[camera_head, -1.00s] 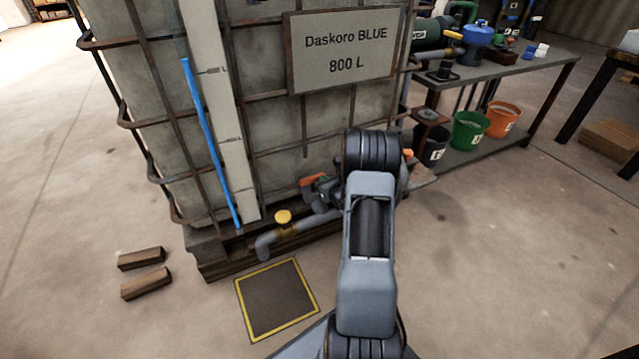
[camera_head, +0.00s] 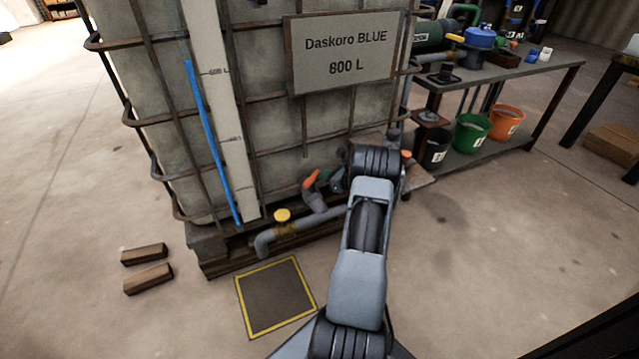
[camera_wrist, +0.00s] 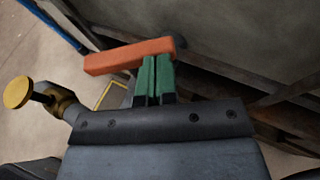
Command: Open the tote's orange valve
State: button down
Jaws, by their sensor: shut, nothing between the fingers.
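The tote (camera_head: 270,130) is a large caged container with a sign reading "Daskoro BLUE 800 L". Its orange valve handle (camera_head: 310,179) is low on the front, just left of my arm. In the wrist view the orange handle (camera_wrist: 128,55) lies across the picture, just beyond my fingertips. My gripper (camera_wrist: 154,64) has green finger pads close together, with nothing between them. The tips are at the handle's near side; I cannot tell whether they touch it. In the head view my gripper (camera_head: 338,176) is mostly hidden by my arm.
A pipe with a yellow cap (camera_head: 282,215) runs left from the valve, above a yellow-edged floor plate (camera_head: 277,298). Two wooden blocks (camera_head: 147,278) lie on the floor at left. A bench (camera_head: 500,75) with buckets stands at right.

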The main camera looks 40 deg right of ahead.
jog(key=shift+w+d+b, duration=0.15)
jog(key=shift+w, duration=0.5)
jog(key=shift+w+d+b, duration=0.15)
jog(key=shift+w, duration=0.75)
